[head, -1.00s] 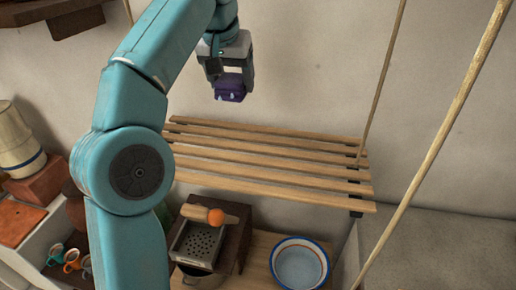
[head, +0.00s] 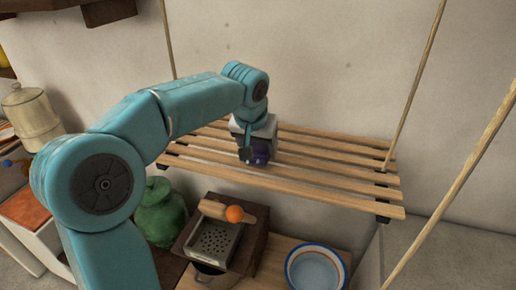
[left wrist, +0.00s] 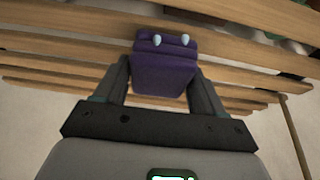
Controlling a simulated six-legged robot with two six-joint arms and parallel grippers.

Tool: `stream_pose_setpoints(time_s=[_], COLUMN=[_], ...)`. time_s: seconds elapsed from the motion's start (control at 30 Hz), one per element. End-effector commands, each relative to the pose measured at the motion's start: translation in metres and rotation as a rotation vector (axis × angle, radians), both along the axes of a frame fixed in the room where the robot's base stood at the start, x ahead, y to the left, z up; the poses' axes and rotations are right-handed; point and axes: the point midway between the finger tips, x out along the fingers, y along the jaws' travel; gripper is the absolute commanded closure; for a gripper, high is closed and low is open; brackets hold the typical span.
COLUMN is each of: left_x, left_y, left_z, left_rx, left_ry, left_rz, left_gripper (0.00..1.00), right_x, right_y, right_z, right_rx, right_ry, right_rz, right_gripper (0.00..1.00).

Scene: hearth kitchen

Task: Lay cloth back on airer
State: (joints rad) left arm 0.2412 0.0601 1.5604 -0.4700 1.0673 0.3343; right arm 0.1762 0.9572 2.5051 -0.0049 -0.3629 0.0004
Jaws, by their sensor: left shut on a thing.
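The airer (head: 330,172) is a hanging rack of pale wooden slats held by cords. My left gripper (head: 256,156) is over its slats, left of the middle. It is shut on a folded purple cloth (left wrist: 165,68), which shows between the two fingers in the left wrist view. The cloth has two pale, drop-shaped marks on it. In the head view the cloth (head: 262,158) is mostly hidden by the gripper and lies close over the slats. I cannot tell whether it touches them. My right gripper is not in view.
A cord (head: 455,190) slants at the right. The airer's right half is bare.

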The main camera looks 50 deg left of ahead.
Motion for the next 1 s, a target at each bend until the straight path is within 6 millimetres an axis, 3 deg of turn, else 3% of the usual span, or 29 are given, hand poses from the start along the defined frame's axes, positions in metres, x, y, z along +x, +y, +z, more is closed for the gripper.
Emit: stream_pose_setpoints(time_s=[0.1,0.47,0.5,0.57,0.83,1.0], left_x=[0.0,0.0,0.0,0.0,0.0,-0.002], left_y=[0.0,0.0,0.0,0.0,0.0,-0.002], left_z=[-0.009,-0.014,-0.014,-0.013,-0.013,0.001], left_rx=[0.0,0.0,-0.001,-0.001,-0.001,0.002], left_ry=[-0.001,-0.001,0.0,0.0,0.0,-0.005], left_rz=[0.0,0.0,0.0,0.0,0.0,0.0], left_gripper=[0.6,0.6,0.24,0.05,0.05,0.05], right_x=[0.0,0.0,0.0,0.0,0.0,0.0], right_y=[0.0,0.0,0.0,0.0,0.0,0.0], right_z=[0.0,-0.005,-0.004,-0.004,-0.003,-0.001], right_rx=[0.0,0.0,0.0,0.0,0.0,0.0], right_ry=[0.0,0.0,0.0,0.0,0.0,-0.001], right_rz=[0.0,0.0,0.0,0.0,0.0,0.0], right_gripper=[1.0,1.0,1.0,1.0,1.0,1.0])
